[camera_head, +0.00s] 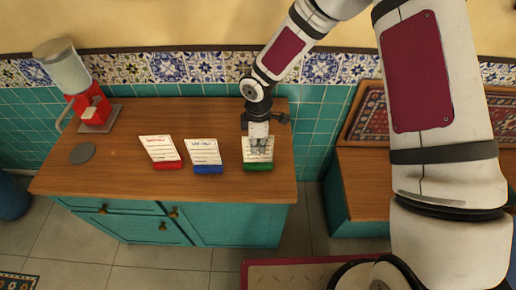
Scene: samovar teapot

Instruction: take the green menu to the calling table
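The green menu (258,166) is a white card in a green base. It stands at the right end of the wooden counter (110,180), beside the blue menu (206,157). My gripper (259,150) points down at the green menu and overlaps its card in the head view. The fingers cover part of the card. I cannot tell whether they touch it or are closed on it. The calling table cannot be made out for certain in this view.
A red menu (160,152) stands left of the blue one. A red dispenser (90,103) and a grey disc (82,153) are at the counter's left. A wooden bench (365,185) with a patterned back is at the right. Tiled floor (120,258) lies in front.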

